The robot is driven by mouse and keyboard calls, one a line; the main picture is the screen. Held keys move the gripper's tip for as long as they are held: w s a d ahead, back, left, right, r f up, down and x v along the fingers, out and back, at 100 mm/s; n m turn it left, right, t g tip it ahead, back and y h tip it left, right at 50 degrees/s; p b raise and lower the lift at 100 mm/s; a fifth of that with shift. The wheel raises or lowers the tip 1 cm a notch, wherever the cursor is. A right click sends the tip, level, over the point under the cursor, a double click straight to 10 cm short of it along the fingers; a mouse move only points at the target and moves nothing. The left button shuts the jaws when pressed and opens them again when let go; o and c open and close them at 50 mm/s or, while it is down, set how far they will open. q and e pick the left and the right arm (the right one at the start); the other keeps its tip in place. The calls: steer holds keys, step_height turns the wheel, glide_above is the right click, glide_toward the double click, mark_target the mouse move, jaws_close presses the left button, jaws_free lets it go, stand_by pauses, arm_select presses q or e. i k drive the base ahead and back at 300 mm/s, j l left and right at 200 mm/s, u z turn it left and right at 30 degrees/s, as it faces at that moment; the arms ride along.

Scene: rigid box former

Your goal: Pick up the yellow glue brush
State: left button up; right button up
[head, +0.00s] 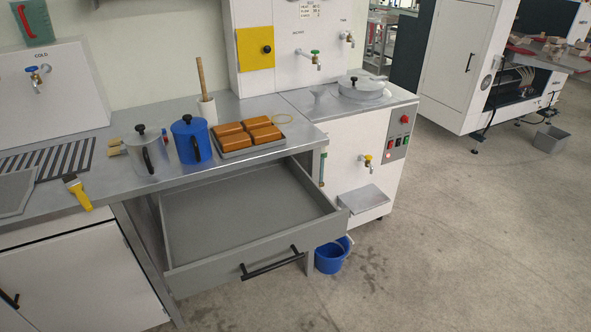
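The yellow glue brush (77,192) lies on the grey worktop (125,190) at the left, close to its front edge. Its yellow handle points toward the front edge and its dark bristle end points back and left. Nothing touches it from above. Neither of my grippers is in the head view.
A striped dark rack (48,157) and a grey mesh panel (12,193) lie left of the brush. An open, empty drawer (240,203) juts out below.

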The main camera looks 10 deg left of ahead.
mark_target(74, 186)
steer(key=u, duration=1.6)
